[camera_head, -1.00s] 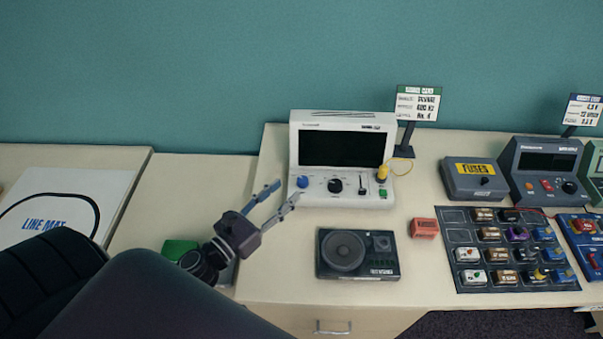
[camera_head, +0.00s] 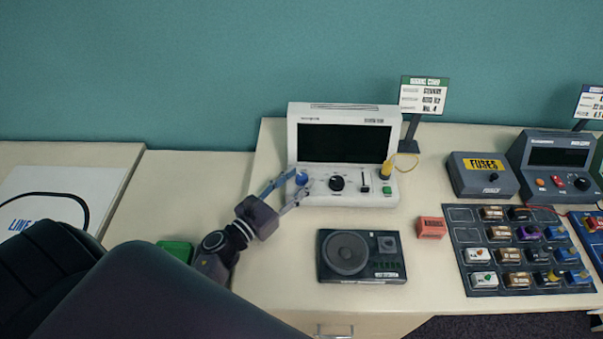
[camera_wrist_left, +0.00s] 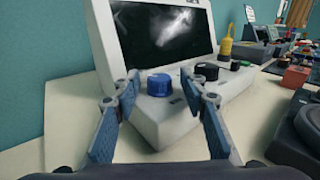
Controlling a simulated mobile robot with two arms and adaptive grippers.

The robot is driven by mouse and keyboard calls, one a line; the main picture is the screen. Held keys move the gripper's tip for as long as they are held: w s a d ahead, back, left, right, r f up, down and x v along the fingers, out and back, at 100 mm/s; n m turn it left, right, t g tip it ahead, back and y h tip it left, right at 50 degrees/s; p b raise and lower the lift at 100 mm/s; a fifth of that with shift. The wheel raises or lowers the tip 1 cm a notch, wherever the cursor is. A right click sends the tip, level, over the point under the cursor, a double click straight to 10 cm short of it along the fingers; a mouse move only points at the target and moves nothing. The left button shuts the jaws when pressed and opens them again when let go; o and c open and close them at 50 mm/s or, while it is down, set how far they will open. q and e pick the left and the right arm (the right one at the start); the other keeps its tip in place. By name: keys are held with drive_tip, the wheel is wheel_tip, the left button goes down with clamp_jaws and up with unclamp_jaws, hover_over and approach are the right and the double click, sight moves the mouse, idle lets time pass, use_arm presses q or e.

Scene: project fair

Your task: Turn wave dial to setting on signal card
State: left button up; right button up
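The white signal device (camera_head: 345,192) has a dark screen (camera_head: 344,143) and a control panel below it. A blue dial (camera_head: 302,179) is at the panel's left, a black knob (camera_head: 336,183) right of it. My left gripper (camera_head: 289,190) is open at the panel's front left. In the left wrist view its fingers (camera_wrist_left: 160,97) stand apart, with the blue dial (camera_wrist_left: 159,84) ahead between them; I cannot tell whether they touch it. The signal card (camera_head: 423,95) stands on a post behind the device's right; its small print is hard to read. My right gripper is not in view.
A yellow plug (camera_head: 386,169) with a cable and a green button (camera_head: 390,188) are at the panel's right. A dark speaker unit (camera_head: 361,256) lies in front of the device. A red block (camera_head: 431,228) and a fuse board (camera_head: 490,282) are farther right.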

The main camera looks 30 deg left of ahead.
use_arm(q)
drive_tip(key=shift+x, duration=1)
drive_tip(key=shift+f, duration=0.1)
clamp_jaws()
